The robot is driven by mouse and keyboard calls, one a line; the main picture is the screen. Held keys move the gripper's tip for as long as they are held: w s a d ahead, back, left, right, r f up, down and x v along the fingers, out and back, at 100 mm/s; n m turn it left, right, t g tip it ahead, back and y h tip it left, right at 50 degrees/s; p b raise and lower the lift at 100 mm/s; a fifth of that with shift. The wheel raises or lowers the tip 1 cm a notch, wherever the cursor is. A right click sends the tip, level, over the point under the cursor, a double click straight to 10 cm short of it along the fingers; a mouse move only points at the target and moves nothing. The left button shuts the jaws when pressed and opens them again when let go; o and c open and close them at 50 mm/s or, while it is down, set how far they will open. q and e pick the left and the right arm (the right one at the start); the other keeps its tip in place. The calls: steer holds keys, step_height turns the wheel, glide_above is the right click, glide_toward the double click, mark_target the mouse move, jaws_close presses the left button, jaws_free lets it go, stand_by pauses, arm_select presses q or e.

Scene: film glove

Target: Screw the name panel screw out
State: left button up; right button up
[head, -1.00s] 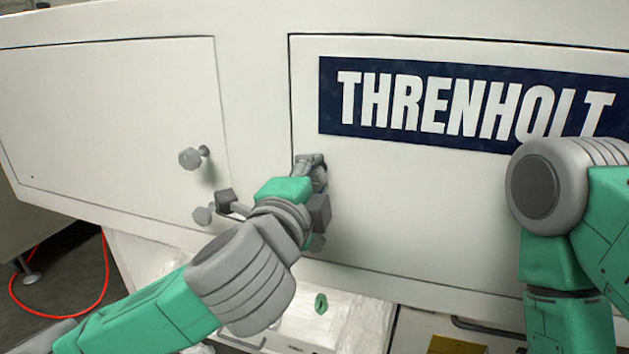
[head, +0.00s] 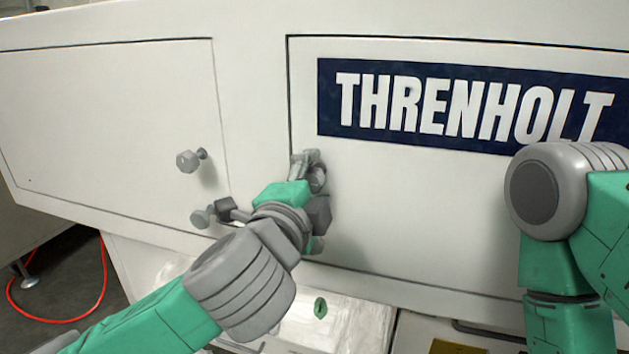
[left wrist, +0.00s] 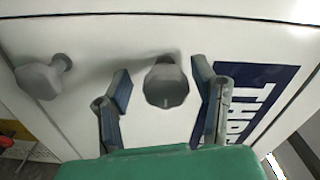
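The name panel (head: 430,215) is white with a dark blue THRENHOLT label (head: 350,100); its label also shows in the left wrist view (left wrist: 262,85). A grey faceted screw knob (left wrist: 167,85) stands out from the panel near its left edge. My left gripper (left wrist: 162,100) has one finger on each side of this knob, with a visible gap on both sides. In the head view my left gripper (head: 318,188) is at the panel's left edge and largely hides the knob. A second knob (left wrist: 42,78) stands beside it in the wrist view. My right gripper is out of view.
Two grey knobs, an upper one (head: 188,160) and a lower one (head: 202,217), stick out of the left panel (head: 100,120). A clear film-like sheet (head: 345,325) lies below. An orange cable (head: 60,320) lies on the floor.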

arm_select(q)
steer(key=shift+r, duration=0.1)
steer(key=v, duration=0.7)
steer(key=shift+s, duration=0.25)
